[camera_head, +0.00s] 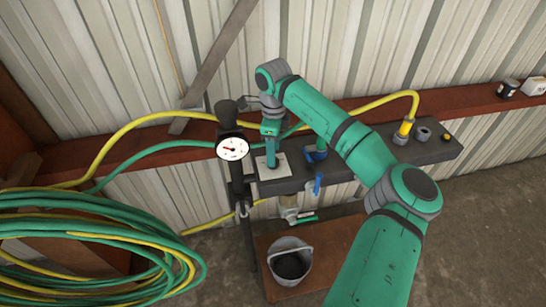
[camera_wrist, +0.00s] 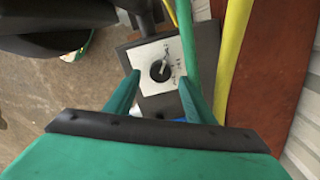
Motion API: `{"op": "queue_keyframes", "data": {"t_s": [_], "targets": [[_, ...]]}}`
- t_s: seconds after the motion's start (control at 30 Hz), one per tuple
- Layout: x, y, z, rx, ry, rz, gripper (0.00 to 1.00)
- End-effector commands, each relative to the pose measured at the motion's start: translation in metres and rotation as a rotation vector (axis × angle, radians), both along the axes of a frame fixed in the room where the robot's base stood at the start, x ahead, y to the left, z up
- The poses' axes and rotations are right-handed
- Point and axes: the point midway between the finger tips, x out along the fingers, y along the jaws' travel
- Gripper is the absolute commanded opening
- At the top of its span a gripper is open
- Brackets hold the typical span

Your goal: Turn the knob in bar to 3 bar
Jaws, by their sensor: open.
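The knob (camera_wrist: 158,70) is a small dark round dial on a white scale plate (camera_wrist: 150,86) in the wrist view. A pale mark on it points toward the plate's upper edge; the scale figures are too small to read surely. In the head view the plate (camera_head: 281,171) sits on a dark bar, and the knob is hidden behind my gripper (camera_head: 271,163). My gripper is open and empty, pointing at the plate. In the wrist view its two green fingers lie left and right of the knob, apart from it. Whether they are level with it I cannot tell.
A round white gauge (camera_head: 232,149) with a red needle is on a dark upright post left of the plate. Green and yellow hoses run close by. A blue-handled valve (camera_head: 317,184) is right of the plate. A grey bucket (camera_head: 290,262) stands below.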

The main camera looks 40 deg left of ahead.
Motion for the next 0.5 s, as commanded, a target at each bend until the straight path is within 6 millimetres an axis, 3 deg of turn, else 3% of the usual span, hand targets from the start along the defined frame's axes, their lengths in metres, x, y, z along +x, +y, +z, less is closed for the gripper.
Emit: {"op": "queue_keyframes", "data": {"t_s": [0.2,0.5], "targets": [[-0.001,0.001,-0.026,0.0,0.001,0.001,0.49],[-0.001,0.001,-0.034,0.001,0.0,0.001,0.49]]}}
